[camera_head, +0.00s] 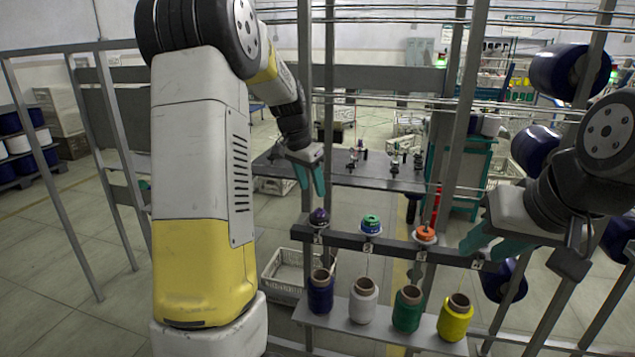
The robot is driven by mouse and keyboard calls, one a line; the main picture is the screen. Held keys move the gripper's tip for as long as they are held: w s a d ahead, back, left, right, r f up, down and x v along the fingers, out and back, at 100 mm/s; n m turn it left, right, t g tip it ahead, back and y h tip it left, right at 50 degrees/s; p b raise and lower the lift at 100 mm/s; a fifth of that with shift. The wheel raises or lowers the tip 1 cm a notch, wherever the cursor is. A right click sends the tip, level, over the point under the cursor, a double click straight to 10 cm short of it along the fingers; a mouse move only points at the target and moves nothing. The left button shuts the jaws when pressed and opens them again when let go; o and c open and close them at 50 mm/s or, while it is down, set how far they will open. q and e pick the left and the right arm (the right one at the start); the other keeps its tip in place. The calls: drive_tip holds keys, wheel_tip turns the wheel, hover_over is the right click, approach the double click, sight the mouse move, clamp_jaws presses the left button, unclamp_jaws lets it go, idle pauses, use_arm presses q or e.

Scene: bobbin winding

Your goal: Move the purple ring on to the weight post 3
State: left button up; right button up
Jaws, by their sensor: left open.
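The purple ring (319,216) sits at the leftmost post of the grey rail (345,240). My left gripper (311,185) is open above it, with its teal fingers pointing down and apart from the ring. Green and blue rings (371,224) sit at the second post from the left. An orange ring (425,234) sits at the third, where a red upright piece (436,208) rises. The number plates on the rail are too small to read surely. My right gripper (487,243) is at the rail's right end, fingers apart, and looks empty; it hides part of that end.
Blue (320,294), white (363,303), green (407,313) and yellow (455,322) thread spools stand on a lower shelf (335,320). A grey shelf (380,177) with small fittings lies behind. Metal uprights (462,110) and thin horizontal wires cross the space between my arms.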

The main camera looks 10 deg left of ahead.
sight(319, 210)
use_arm(q)
drive_tip(key=shift+x, duration=4.3)
drive_tip(key=shift+c, duration=0.4)
clamp_jaws()
drive_tip(key=shift+r, duration=0.1)
drive_tip(key=shift+r, duration=2.05)
